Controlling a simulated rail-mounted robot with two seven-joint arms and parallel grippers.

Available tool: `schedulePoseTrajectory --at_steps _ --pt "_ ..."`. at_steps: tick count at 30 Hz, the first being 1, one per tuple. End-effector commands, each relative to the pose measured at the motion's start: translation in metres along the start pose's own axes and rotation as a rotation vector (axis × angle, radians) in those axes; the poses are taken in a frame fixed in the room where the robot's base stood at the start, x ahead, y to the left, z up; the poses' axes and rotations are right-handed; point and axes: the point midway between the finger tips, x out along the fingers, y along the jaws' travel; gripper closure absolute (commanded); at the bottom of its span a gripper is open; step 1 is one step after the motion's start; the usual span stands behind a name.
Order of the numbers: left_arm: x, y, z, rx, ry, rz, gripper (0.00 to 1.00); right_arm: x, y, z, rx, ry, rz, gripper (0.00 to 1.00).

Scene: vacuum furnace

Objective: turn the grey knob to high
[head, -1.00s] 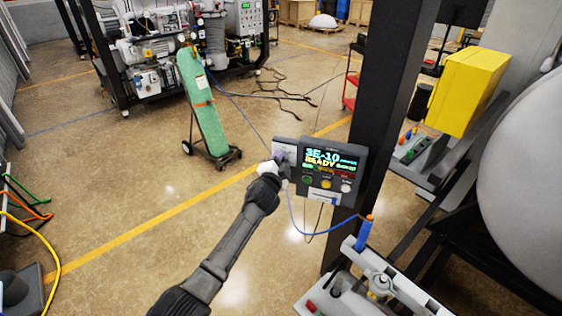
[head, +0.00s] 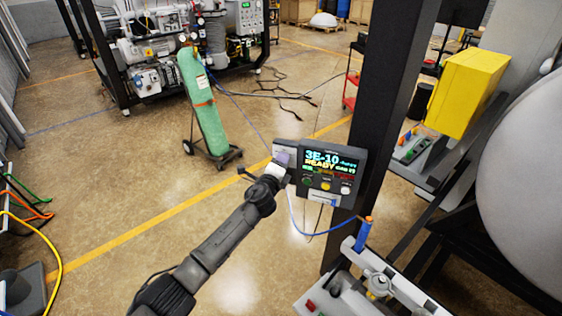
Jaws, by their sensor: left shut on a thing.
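A dark control box (head: 328,172) is fixed to a black post. Its lit screen shows "3E-10" and "READY", with several small coloured buttons below. A small light plate (head: 284,148) sits at the box's left side, with a small grey-purple knob (head: 283,158) on it. My left gripper (head: 278,167) is at this knob and shut on it; the fingers and wrist hide much of the knob, and its pointer setting cannot be read. My right gripper is not in view.
The black post (head: 384,100) stands right behind the box. A blue cable (head: 330,231) hangs below it to a grey bench unit (head: 372,285). A green gas cylinder (head: 203,105) on a cart stands at the back left.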

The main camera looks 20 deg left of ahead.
Motion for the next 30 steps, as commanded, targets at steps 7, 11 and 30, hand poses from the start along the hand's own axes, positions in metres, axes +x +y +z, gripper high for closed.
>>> schedulePoseTrajectory --at_steps 7,11,30 --pt "0.0001 -0.0005 0.0004 0.103 0.004 0.001 0.93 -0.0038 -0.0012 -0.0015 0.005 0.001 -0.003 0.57" --pt "0.0001 -0.0003 0.0001 0.134 0.006 0.001 0.93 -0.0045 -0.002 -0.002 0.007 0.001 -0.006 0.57" --pt "0.0 0.0 0.0 0.152 0.007 0.001 0.61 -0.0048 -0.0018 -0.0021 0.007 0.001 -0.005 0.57"
